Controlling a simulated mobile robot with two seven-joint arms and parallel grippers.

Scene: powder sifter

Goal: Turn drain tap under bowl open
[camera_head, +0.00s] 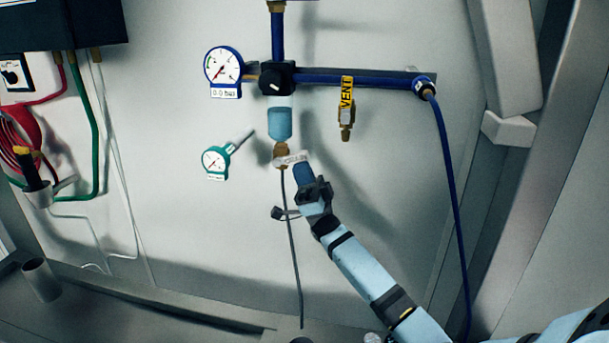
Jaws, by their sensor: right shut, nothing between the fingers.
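The translucent blue bowl (280,122) hangs under a black regulator knob (277,79) on the wall. The brass drain tap (281,150) is at the bottom of the bowl, with a white tag (293,158) across its right side. A thin dark drain tube (290,235) runs down from it. My right gripper (303,172) is shut and empty, just below and right of the tap and tag. I cannot tell whether its tips touch the tag. Whether the tap is turned open is too small to tell. My left gripper is out of view.
A round gauge (222,66) is left of the knob, and a green-rimmed gauge (215,161) left of the tap. A blue pipe (350,78) with a yellow-tagged vent valve (347,105) runs right to a blue hose (450,190). Wall left of the drain tube is clear.

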